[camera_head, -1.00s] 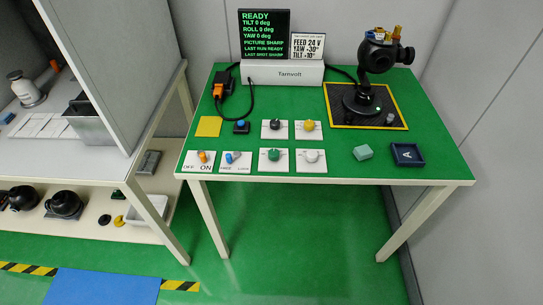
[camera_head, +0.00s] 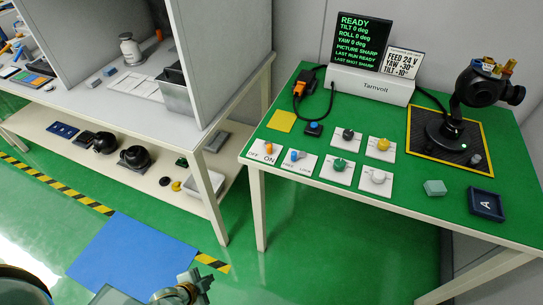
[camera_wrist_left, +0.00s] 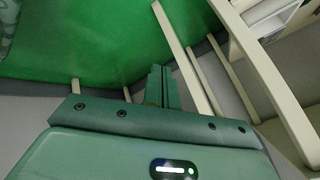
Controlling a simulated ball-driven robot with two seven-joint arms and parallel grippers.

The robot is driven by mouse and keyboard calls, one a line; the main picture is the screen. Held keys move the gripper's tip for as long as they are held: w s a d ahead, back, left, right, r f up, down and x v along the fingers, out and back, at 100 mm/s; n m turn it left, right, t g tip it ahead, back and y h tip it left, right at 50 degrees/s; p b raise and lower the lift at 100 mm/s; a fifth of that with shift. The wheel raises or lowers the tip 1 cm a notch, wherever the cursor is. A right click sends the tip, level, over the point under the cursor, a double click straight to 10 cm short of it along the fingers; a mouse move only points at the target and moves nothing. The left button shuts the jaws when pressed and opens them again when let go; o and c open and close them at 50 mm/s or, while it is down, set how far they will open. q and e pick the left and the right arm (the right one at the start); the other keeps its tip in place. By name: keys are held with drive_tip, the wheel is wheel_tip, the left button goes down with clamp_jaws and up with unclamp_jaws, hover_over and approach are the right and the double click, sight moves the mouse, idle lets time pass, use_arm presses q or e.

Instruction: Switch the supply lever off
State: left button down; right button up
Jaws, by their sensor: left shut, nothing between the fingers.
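The supply lever (camera_head: 268,148) is a small orange lever on a white plate marked OFF and ON, at the green table's front left corner in the head view. Which side it leans to is too small to tell. My left gripper (camera_head: 192,286) is at the bottom of the head view, low over the floor and well apart from the lever. In the left wrist view its fingers (camera_wrist_left: 158,86) are shut and empty, with floor and pale table legs beyond. My right gripper is not in view.
Beside the lever is a blue lever (camera_head: 294,155) on its own plate. Several knobs, a display (camera_head: 361,43) and a black gimbal camera (camera_head: 485,88) share the green table (camera_head: 400,205). A white bench (camera_head: 185,118) with a grey partition stands left.

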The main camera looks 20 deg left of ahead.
use_arm(q)
drive_tip(key=w+d+r+m+t+h, duration=0.15)
drive_tip(key=w+r+m+t, duration=0.4)
drive_tip(key=w+r, duration=0.85)
drive_tip(key=m+t+h+b, duration=0.1)
drive_tip(key=m+t+h, duration=0.2)
drive_tip(key=m+h, duration=0.3)
approach(270, 161)
wheel_tip(270, 161, up, 3)
drive_tip(key=m, duration=0.1)
drive_tip(key=shift+s+d+y, duration=0.15)
drive_tip(key=shift+d+y, duration=0.2)
drive_tip(key=shift+y, duration=0.1)
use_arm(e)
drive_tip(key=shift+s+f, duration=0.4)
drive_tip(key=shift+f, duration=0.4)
